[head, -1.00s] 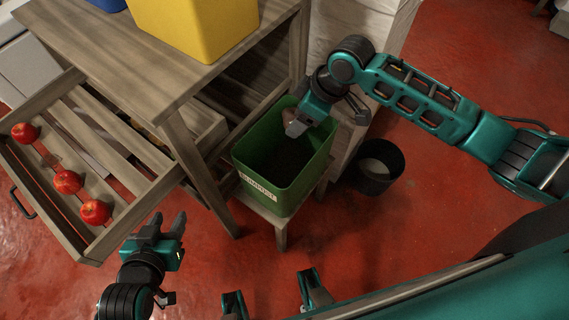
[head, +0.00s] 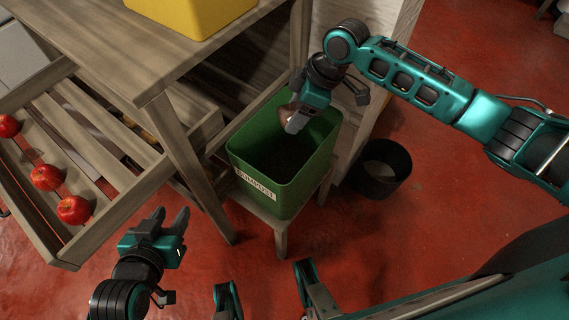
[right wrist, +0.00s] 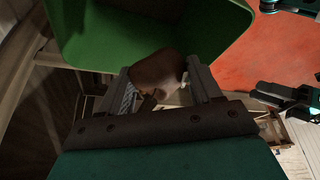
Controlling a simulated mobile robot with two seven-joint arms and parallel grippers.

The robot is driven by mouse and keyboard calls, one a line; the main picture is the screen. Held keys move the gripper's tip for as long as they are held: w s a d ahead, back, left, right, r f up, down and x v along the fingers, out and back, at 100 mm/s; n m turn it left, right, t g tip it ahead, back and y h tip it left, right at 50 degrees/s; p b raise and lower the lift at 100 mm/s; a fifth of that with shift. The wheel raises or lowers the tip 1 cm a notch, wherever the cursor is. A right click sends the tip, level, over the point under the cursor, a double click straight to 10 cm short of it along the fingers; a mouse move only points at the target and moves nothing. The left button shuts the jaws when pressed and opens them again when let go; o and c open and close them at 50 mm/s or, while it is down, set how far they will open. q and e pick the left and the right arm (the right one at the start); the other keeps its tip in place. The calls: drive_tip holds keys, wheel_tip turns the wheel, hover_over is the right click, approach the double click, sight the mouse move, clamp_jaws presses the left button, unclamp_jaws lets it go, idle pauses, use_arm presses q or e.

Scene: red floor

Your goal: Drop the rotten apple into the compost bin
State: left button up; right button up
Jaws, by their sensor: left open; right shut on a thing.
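The rotten apple (right wrist: 158,75), brown with a paler patch, is between the fingers of my right gripper (right wrist: 165,90) in the right wrist view. In the head view a little of the brown apple (head: 286,110) shows beside my right gripper (head: 294,120), which is shut on it. The gripper is over the open top of the green compost bin (head: 260,187), near its back rim. The bin has a white label, and its dark inside is partly hidden by the gripper. The bin's green wall (right wrist: 100,40) also shows in the wrist view. My left gripper (head: 168,222) is open and empty, left of the bin.
The bin stands on a small wooden stool (head: 281,236). Several red apples (head: 46,177) lie in a slatted wooden drawer (head: 128,201) at the left. A wooden table (head: 150,60) bears a yellow bin (head: 195,8). A black bucket (head: 381,170) stands right of the compost bin.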

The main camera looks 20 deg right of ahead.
drive_tip(key=shift+f+b, duration=0.3)
drive_tip(key=shift+f, duration=0.25)
use_arm(q)
drive_tip(key=shift+a+f, duration=0.1)
drive_tip(key=shift+f, duration=0.65)
use_arm(e)
drive_tip(key=shift+r, duration=0.1)
use_arm(q)
drive_tip(key=shift+s+f, duration=0.15)
drive_tip(key=shift+s, duration=0.05)
use_arm(e)
drive_tip(key=o, duration=1.2)
drive_tip(key=shift+c, duration=0.2)
use_arm(q)
wheel_tip(320, 180, up, 4)
drive_tip(key=p, duration=0.3)
drive_tip(key=shift+f+p, duration=0.2)
drive_tip(key=shift+p, duration=0.15)
use_arm(e)
drive_tip(key=v, duration=1.2)
drive_tip(key=shift+d+r, duration=0.2)
drive_tip(key=shift+r, duration=0.15)
drive_tip(key=shift+s, duration=0.1)
